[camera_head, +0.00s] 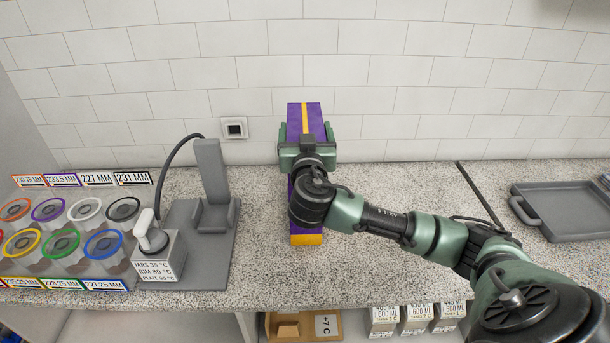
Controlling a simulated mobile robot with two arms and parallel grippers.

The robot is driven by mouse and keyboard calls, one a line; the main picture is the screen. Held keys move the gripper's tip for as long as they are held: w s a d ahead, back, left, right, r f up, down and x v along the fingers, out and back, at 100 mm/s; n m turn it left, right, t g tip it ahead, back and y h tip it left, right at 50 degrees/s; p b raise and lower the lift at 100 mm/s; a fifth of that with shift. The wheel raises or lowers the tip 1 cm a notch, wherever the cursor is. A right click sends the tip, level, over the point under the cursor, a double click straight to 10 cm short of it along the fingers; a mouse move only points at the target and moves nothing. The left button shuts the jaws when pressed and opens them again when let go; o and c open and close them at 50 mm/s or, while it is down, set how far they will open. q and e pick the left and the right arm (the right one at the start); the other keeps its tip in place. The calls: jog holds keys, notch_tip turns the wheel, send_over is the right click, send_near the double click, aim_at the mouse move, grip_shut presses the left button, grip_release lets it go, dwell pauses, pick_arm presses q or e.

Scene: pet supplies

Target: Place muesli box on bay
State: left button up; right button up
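A tall purple box with a yellow stripe and a yellow lower end (307,239), which I take for the muesli box, stands upright at the middle of the speckled counter, near the wall. My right gripper (307,150) is at its upper half, with a green finger close against each side, and looks shut on it. My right wrist hides the middle of the box. I cannot tell whether its base touches the counter. My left gripper is not in view. No part is clearly marked as the bay.
A grey device (211,189) with a labelled block (160,258) and a rack of coloured rings (83,209) stand at left. A dark tray (568,223) lies at right beyond a thin rod (480,194). Below the counter are a wooden bin (335,321) and several cartons (415,320).

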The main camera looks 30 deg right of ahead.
jog(key=c, duration=1.5)
jog(key=shift+w, duration=0.1)
jog(key=shift+r, duration=0.2)
